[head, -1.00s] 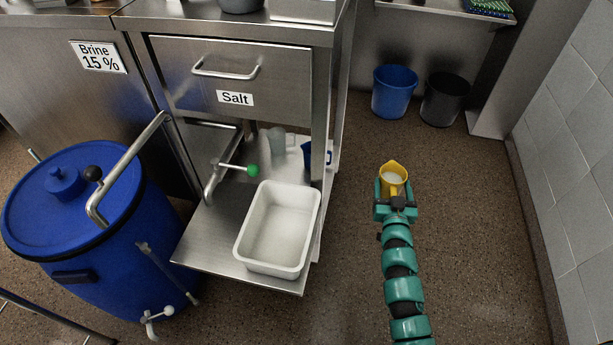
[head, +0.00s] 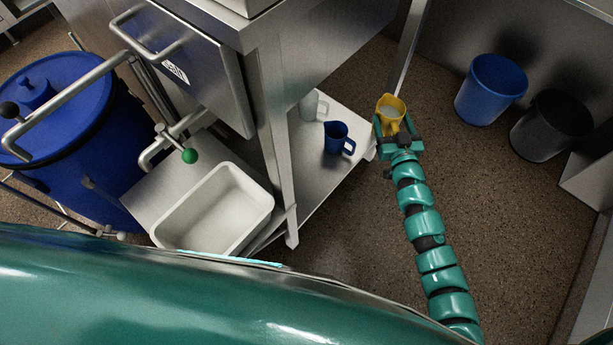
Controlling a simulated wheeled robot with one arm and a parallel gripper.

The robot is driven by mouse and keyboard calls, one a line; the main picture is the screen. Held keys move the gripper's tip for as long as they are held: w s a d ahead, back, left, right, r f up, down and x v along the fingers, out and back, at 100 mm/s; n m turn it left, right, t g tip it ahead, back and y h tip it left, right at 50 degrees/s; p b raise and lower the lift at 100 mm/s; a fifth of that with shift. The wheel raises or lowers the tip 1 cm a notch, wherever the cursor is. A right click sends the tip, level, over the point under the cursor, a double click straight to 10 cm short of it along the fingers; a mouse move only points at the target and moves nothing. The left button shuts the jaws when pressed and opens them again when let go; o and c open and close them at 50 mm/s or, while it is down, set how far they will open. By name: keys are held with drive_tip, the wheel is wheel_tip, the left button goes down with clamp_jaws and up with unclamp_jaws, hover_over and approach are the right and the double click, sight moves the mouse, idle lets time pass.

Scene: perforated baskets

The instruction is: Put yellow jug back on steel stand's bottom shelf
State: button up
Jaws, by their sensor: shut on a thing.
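The yellow jug (head: 391,106) is upright in my gripper (head: 398,136), with something pale inside it. My gripper is shut on the jug, apparently at its handle side, and holds it just right of the steel stand. The stand's bottom shelf (head: 318,178) shows under the worktop. A dark blue jug (head: 337,138) and a pale translucent jug (head: 309,105) stand on that shelf, left of the yellow jug. How high the yellow jug is above the floor I cannot tell.
A steel leg (head: 277,165) stands at the shelf's near corner. A white tub (head: 213,212) sits left of it, below a green-knobbed tap (head: 189,155). A blue bucket (head: 491,89) and a black bucket (head: 553,125) stand at right. Floor between is clear. My green body covers the bottom.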

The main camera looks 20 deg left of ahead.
drive_tip(key=s+a+f+n+g+y+b, duration=0.1)
drive_tip(key=s+a+f+n+g+y, duration=0.4)
drive_tip(key=a, duration=0.4)
drive_tip(key=s+a+f+n+g+y+b, duration=0.25)
drive_tip(key=s+a+f+g+y, duration=0.2)
drive_tip(key=s+a, duration=0.35)
drive_tip(key=shift+n+h, duration=0.35)
drive_tip(key=shift+n, duration=0.2)
drive_tip(key=shift+w+a+f+b, duration=0.2)
drive_tip(key=shift+f+b, duration=0.8)
drive_tip(key=shift+f, duration=0.6)
drive_tip(key=shift+w+a+f+b, duration=0.15)
drive_tip(key=shift+f+b, duration=0.8)
drive_tip(key=shift+f, duration=0.6)
drive_tip(key=shift+w+a+f+b, duration=0.1)
drive_tip(key=shift+a+f+b, duration=0.1)
drive_tip(key=shift+f+b, duration=1.1)
drive_tip(key=shift+f+p, duration=0.2)
drive_tip(key=shift+p, duration=0.15)
drive_tip(key=o, duration=1.3)
drive_tip(key=shift+f, duration=0.15)
drive_tip(key=shift+o, duration=0.2)
